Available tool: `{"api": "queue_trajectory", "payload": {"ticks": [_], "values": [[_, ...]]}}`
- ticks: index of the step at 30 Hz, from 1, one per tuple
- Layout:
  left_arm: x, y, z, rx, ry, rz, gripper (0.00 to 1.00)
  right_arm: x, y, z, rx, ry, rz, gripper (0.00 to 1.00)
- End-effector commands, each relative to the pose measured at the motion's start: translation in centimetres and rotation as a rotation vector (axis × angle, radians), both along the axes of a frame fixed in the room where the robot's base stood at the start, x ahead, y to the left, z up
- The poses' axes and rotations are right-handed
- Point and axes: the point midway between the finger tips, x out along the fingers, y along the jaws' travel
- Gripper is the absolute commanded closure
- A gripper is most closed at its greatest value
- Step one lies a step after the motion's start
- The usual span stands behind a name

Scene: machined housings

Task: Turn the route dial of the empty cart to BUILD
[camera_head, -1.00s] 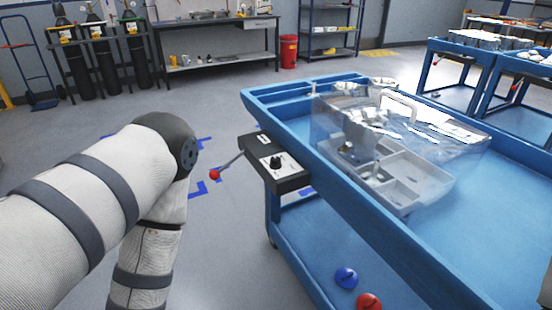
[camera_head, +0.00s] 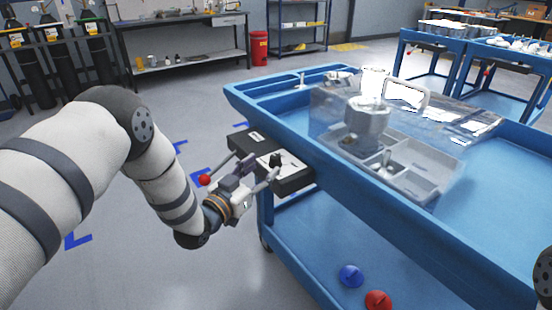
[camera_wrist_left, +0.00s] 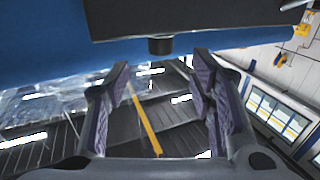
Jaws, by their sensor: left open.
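The route dial (camera_head: 275,160) is a small black knob on a white plate, on top of a black box (camera_head: 296,181) fixed to the near end of a blue cart (camera_head: 335,194). The dial's setting is too small to read. My left gripper (camera_head: 258,172) is open and empty, close beside the dial at the box's front left. In the left wrist view, the dark knob (camera_wrist_left: 160,45) sticks out from the black box just beyond and between the open purple-padded fingers (camera_wrist_left: 160,85), not gripped. My right gripper is out of view.
A red-balled lever (camera_head: 205,180) sticks out left of the box, close to my left wrist. The cart carries a grey compartment tray (camera_head: 415,189) under a clear cover. Blue (camera_head: 350,276) and red (camera_head: 378,300) knobs show low down. Other loaded carts stand back right.

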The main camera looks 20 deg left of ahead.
Motion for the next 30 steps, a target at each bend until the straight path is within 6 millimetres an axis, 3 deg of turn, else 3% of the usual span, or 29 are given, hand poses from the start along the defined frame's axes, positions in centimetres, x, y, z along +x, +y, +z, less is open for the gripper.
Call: {"api": "queue_trajectory", "payload": {"ticks": [3, 9, 19, 20, 26, 30], "values": [[2.9, -0.9, -0.8, 0.001, 0.007, 0.000, 0.50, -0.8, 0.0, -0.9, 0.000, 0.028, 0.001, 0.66], [6.2, -1.7, -0.7, 0.001, 0.009, 0.001, 0.50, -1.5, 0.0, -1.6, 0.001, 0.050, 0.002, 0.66], [7.1, -1.9, -0.3, 0.000, 0.007, 0.003, 0.50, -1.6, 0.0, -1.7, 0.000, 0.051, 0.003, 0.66], [7.0, -1.9, -0.3, 0.000, 0.007, 0.002, 0.52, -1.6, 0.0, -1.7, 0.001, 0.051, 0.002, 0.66], [7.0, -1.9, -0.3, 0.000, 0.007, 0.002, 0.98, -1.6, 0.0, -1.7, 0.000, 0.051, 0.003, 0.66], [7.0, -2.0, -0.3, -0.001, 0.009, 0.001, 1.00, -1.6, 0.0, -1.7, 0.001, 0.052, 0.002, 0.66]]}}
